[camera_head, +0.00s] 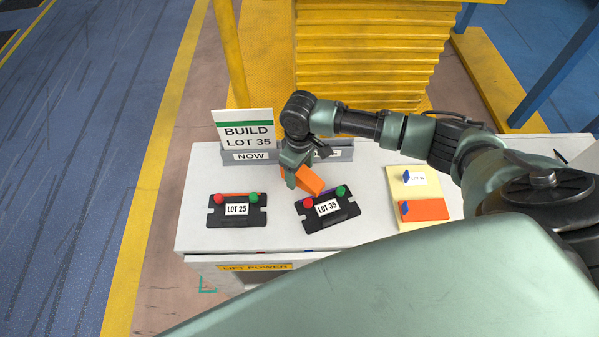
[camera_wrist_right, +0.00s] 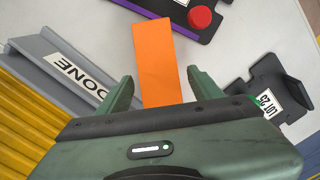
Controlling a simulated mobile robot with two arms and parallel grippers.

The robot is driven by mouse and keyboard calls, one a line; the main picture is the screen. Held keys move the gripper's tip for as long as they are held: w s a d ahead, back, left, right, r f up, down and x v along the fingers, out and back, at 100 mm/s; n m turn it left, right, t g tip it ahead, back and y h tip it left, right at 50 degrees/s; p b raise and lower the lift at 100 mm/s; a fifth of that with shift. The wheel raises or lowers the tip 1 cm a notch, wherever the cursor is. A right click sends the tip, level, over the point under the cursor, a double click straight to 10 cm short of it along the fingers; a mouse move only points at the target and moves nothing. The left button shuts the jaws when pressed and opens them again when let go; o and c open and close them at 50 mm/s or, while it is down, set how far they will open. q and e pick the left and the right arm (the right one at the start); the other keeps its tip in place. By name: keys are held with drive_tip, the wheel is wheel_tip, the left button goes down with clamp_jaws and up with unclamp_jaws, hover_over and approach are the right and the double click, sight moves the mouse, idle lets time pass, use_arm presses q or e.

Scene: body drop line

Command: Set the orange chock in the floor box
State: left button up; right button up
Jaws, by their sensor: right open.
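The orange chock (camera_head: 311,181) is a block at the back middle of the white table, beside the LOT 35 plate. My right gripper (camera_head: 297,177) is down at it from behind. In the right wrist view the chock (camera_wrist_right: 157,62) lies lengthwise between the fingers of the open right gripper (camera_wrist_right: 162,76), with gaps on both sides. Its near end is hidden by the gripper body. I cannot make out a floor box in these views. My left gripper is not in view.
The table (camera_head: 235,185) holds the black LOT 25 plate (camera_head: 237,222), the black LOT 35 plate (camera_head: 345,208), and a yellow board (camera_head: 400,180) with an orange card (camera_head: 425,210). A grey rail (camera_head: 345,154) and BUILD LOT 35 sign (camera_head: 245,117) stand behind. Blue floor is clear at left.

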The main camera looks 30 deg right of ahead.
clamp_jaws()
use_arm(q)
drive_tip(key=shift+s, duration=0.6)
use_arm(e)
drive_tip(key=shift+r, duration=0.1)
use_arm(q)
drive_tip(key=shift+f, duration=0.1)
use_arm(e)
drive_tip(key=shift+r, duration=0.1)
